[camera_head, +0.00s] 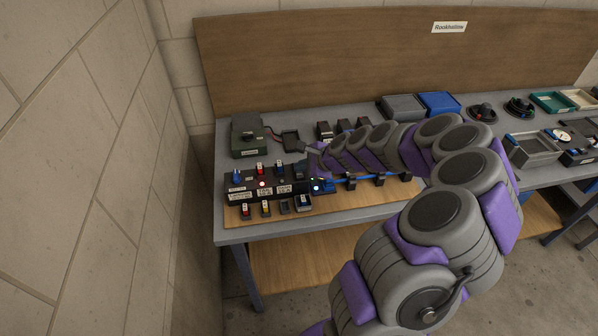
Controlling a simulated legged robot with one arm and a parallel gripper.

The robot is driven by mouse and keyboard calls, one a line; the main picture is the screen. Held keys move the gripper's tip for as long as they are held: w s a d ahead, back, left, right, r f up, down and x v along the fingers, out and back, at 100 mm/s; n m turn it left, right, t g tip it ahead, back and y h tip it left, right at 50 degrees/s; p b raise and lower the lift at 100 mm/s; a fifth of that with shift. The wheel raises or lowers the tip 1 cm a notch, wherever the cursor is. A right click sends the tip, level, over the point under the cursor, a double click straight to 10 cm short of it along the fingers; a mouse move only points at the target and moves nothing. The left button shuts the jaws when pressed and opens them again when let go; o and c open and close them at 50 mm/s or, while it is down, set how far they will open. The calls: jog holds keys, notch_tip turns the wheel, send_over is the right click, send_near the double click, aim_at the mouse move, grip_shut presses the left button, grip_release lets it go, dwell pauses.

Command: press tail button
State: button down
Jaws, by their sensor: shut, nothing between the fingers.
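A dark control box (262,188) stands on a wooden board at the left of the bench. It has red and blue switches on top, a lit red-white lamp and small labels too small to read. I cannot tell which part is the tail button. My gripper (312,172) is at the end of my purple and grey arm, low over the box's right end beside the blue block. It is shut and empty. Whether it touches anything is unclear, and it hides part of the box.
Small switches (265,208) line the board's front. Grey and blue bins (438,103) stand farther back. A stone wall (90,150) closes the left side.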

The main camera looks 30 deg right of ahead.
aim_at(302, 176)
jog(key=shift+r, duration=0.1)
notch_tip(302, 176, up, 6)
jog(key=p, duration=0.5)
dwell(0.4)
jog(key=shift+a, duration=0.1)
jog(key=s+a+r+n+g+y, duration=0.1)
jog(key=s+a+r+n+g, duration=0.2)
jog(key=s+a+r+n, duration=0.35)
jog(key=s+a+r+n+g, duration=0.25)
jog(key=s+a+n, duration=0.5)
jog(key=a, duration=0.45)
jog(key=s+d+r+n+g+h, duration=0.1)
jog(key=s+n, duration=0.3)
jog(key=s, duration=0.8)
jog(key=s+d+r+n+g+h, duration=0.1)
jog(key=s+n+g+h, duration=0.2)
jog(key=s, duration=0.9)
jog(key=shift+s+n+h, duration=0.4)
jog(key=shift+h, duration=0.1)
